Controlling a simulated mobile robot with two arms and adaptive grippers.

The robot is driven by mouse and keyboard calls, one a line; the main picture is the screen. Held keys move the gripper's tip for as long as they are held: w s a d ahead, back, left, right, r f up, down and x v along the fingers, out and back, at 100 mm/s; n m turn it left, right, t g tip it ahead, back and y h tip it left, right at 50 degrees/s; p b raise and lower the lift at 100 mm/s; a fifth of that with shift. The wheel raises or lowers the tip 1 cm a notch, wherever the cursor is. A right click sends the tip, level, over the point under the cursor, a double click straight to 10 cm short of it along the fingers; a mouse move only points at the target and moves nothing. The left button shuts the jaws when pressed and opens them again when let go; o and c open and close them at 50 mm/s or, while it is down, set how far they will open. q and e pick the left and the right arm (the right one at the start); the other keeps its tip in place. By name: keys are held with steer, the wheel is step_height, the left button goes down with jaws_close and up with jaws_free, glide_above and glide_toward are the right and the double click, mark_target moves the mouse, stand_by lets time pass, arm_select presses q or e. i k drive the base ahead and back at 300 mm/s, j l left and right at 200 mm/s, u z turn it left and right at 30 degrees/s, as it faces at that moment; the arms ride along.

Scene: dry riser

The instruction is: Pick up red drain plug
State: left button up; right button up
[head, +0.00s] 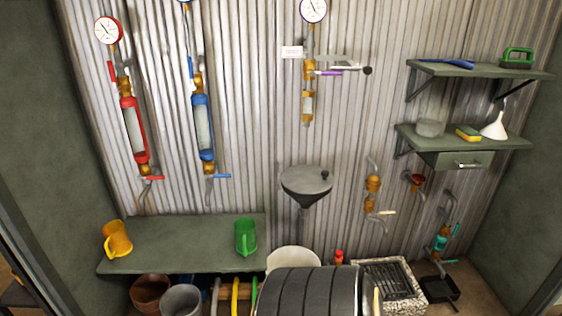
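Two small red things could be the red drain plug, and I cannot tell which it is. One is a small upright red piece (339,257) low down near the floor, beside the white bucket, with its lower part hidden behind a dark ribbed shape. The other is a red fitting (416,180) on a short pipe on the right part of the corrugated wall. The grey funnel-shaped basin (307,181) on the wall has a small dark knob on its rim.
A green-grey bench (185,247) holds a yellow jug (117,239) and a green jug (246,237). A white bucket (293,258) stands right of it. A floor grate (385,275) lies at lower right. Two shelves (475,69) hang at upper right. Gauges and pipes line the wall.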

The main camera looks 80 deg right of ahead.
mark_target(338, 258)
steer(key=z, duration=2.1)
